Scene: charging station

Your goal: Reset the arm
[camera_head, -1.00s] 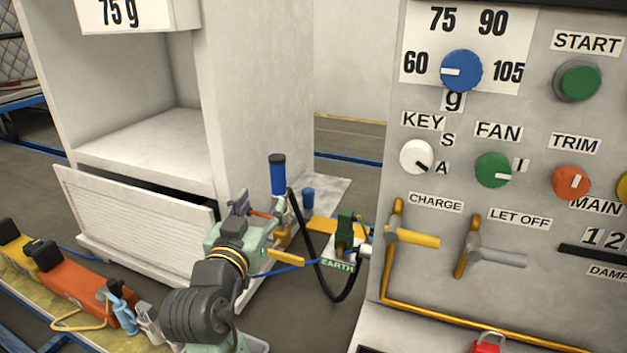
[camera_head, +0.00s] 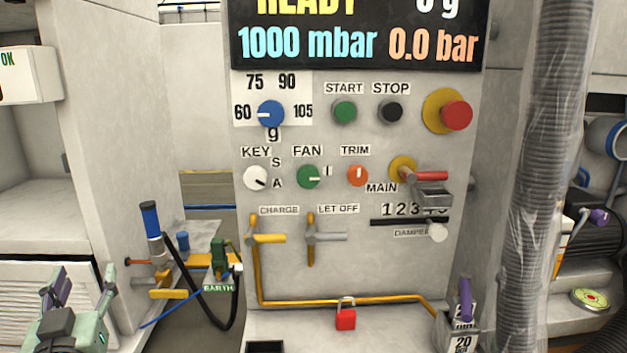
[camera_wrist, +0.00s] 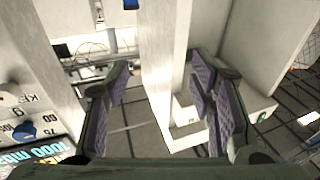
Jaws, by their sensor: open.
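My gripper (camera_head: 80,305) shows at the lower left of the head view, in front of the slatted white panel of the cabinet. Its green fingers with purple pads stand apart with nothing between them. In the wrist view the two fingers (camera_wrist: 165,95) are wide apart and empty, with a white wall edge and the floor beyond. The rest of my arm is mostly out of the head view.
The control panel (camera_head: 370,265) fills the middle, with knobs, valve handles and a red padlock (camera_head: 345,318). The earth stand (camera_head: 218,277) with a black hose is left of it. A wrapped duct (camera_head: 545,170) stands right. Floor shows in the gap left of the panel.

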